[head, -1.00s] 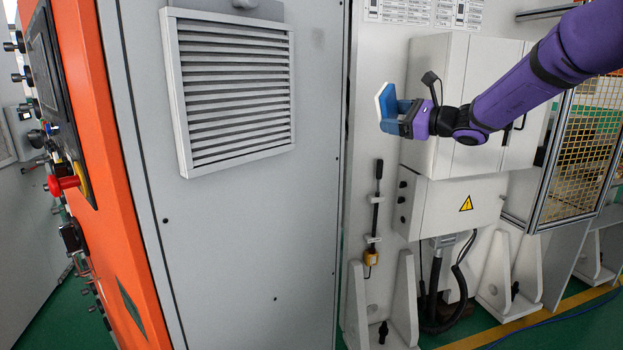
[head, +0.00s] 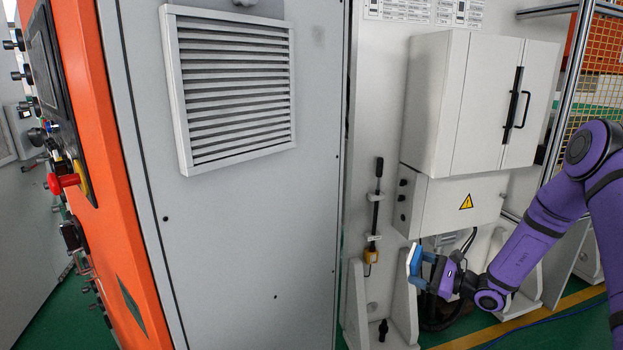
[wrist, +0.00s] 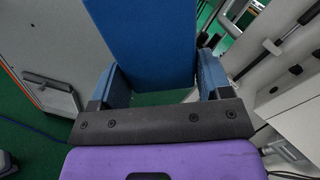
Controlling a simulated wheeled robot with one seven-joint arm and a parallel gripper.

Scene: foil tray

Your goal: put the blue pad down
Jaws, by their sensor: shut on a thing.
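The blue pad (wrist: 143,42) fills the upper middle of the wrist view, with its flat blue face toward the camera. In the head view the pad (head: 414,261) shows as a small pale-edged plate at the tip of my arm, in front of the lower cabinet area. My gripper (head: 426,268) is shut on it, low at the right of the head view. In the wrist view the blue fingers of my gripper (wrist: 163,78) stand on either side of the pad's near end. The exact contact is partly hidden.
A grey cabinet with a louvred vent (head: 230,90) fills the centre. A white electrical box (head: 480,105) hangs above my gripper. White floor brackets (head: 378,305) and dark cables (head: 468,240) are close to it. Green floor (head: 570,325) with a yellow line shows at lower right.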

